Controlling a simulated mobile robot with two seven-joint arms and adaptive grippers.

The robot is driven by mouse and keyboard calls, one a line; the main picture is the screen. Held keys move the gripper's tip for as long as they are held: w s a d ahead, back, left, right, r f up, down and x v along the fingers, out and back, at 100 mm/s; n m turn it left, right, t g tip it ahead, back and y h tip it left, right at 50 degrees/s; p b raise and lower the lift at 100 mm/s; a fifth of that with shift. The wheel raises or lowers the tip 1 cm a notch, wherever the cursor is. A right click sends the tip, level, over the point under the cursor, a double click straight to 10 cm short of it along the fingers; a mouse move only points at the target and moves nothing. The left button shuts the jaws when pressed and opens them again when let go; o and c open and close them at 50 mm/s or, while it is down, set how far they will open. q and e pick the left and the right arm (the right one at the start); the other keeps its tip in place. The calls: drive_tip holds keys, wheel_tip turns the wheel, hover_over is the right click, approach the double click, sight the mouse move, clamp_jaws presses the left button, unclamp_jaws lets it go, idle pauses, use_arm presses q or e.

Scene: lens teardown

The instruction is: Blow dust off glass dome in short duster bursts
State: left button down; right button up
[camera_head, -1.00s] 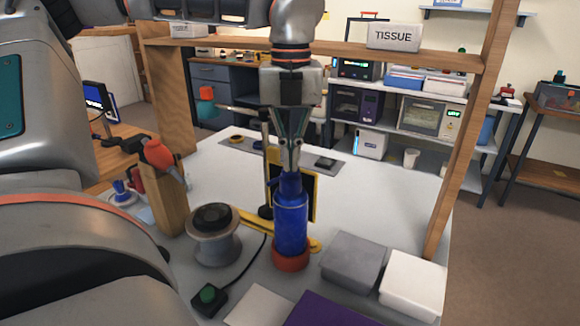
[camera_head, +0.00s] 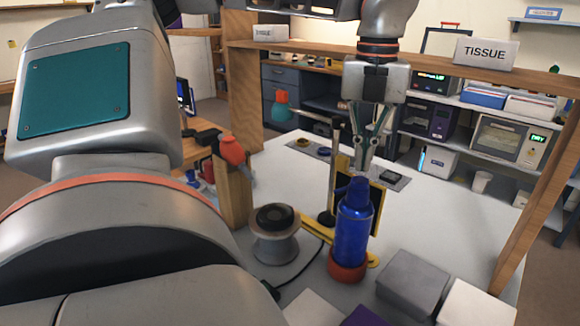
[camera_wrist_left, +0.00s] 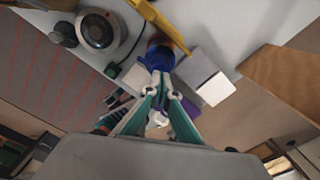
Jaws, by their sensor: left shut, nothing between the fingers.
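A blue duster bottle (camera_head: 351,235) stands upright in an orange-red ring base on the white table. My left gripper (camera_head: 363,168) points down right at the bottle's top, its fingers shut with nothing between them. I cannot tell whether the tips touch the bottle. In the left wrist view the blue bottle (camera_wrist_left: 160,58) lies just beyond the fingertips (camera_wrist_left: 162,95). A grey, spool-shaped piece with a dark round top (camera_head: 274,230) stands left of the bottle. It may be the dome; I see no clear glass or dust on it. My right gripper is not in view.
A yellow bracket with a dark panel (camera_head: 376,203) is close behind the bottle. A grey block (camera_head: 412,280) and a white block (camera_head: 478,304) are at front right. A wooden frame (camera_head: 545,185) spans the table.

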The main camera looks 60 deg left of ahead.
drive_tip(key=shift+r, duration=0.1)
use_arm(q)
wheel_tip(320, 180, up, 5)
drive_tip(key=shift+p, duration=0.75)
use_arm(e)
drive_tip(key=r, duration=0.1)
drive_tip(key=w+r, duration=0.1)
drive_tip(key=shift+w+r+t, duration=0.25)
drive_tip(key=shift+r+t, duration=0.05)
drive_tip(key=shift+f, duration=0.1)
